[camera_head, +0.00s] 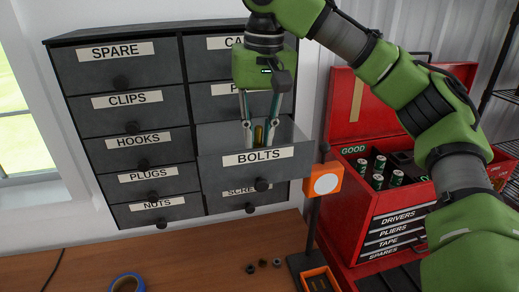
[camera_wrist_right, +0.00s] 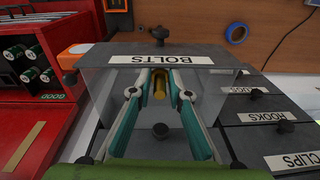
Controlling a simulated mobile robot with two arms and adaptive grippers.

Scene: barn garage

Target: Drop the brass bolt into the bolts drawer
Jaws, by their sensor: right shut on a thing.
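The bolts drawer (camera_head: 259,160) is pulled out of the grey cabinet, its label facing front; it also shows in the right wrist view (camera_wrist_right: 205,76). My right gripper (camera_head: 258,138) points down into the drawer's open top from above. Its fingers are shut on the brass bolt (camera_head: 258,131), which stands upright between the fingertips. In the right wrist view the brass bolt (camera_wrist_right: 160,90) shows between the fingertips, just behind the drawer front. The fingertips' exact height above the drawer floor is unclear. My left gripper is in neither view.
Closed drawers surround the open one, with SPARE, CLIPS, HOOKS, PLUGS and NUTS (camera_head: 157,209) at left. A red toolbox (camera_head: 400,215) with green-and-white cylinders stands at right. An orange device (camera_head: 324,182) on a post stands close by. Blue tape (camera_head: 127,283) and small parts lie on the bench.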

